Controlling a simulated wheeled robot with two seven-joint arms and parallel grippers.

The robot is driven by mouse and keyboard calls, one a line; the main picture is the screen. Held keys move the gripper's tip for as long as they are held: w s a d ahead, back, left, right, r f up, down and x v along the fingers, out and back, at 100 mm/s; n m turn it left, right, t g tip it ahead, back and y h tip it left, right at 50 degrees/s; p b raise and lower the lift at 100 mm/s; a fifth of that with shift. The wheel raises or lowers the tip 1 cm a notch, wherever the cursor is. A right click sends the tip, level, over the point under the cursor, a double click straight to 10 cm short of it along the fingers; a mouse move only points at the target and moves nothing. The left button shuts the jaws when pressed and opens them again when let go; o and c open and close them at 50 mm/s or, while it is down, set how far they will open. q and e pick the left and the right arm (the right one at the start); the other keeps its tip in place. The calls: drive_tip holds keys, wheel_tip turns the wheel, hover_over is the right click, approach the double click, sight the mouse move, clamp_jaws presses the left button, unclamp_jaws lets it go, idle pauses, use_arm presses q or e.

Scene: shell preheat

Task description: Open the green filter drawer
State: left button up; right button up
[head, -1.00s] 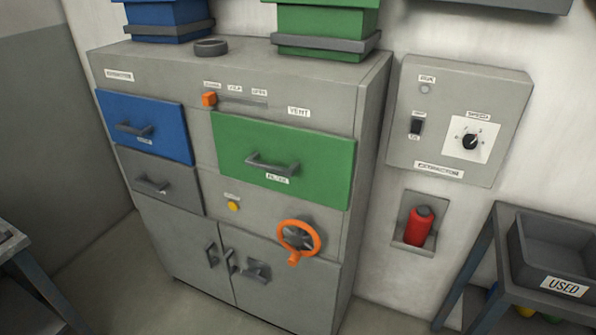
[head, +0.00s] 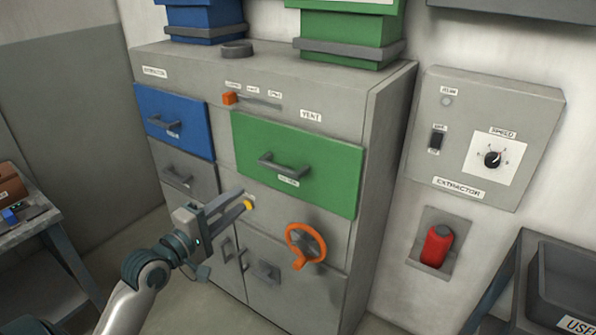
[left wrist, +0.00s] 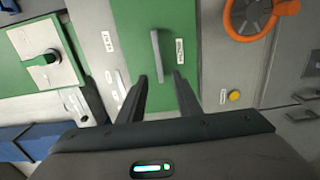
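The green filter drawer (head: 330,165) is in the upper right part of the grey cabinet, and its front looks shut. Its grey bar handle (head: 284,169) is uncovered. My left gripper (head: 247,197) is open and empty, below and left of that handle in the head view, with its fingers pointing toward the cabinet. In the left wrist view the gripper (left wrist: 162,77) shows two spread fingers, with the green drawer front (left wrist: 185,20) ahead. The handle (left wrist: 155,55) lies beyond the fingertips, roughly between them, and apart from them. My right gripper is not in view.
Near it are a yellow button (head: 248,205), an orange handwheel (head: 290,240), an orange-knobbed slider (head: 229,98) and a blue drawer (head: 190,130). A red cylinder (head: 437,246) sits in a wall recess at right. A table (head: 40,220) stands at left.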

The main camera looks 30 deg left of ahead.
sight(277, 170)
use_arm(q)
drive_tip(key=shift+r, duration=0.2)
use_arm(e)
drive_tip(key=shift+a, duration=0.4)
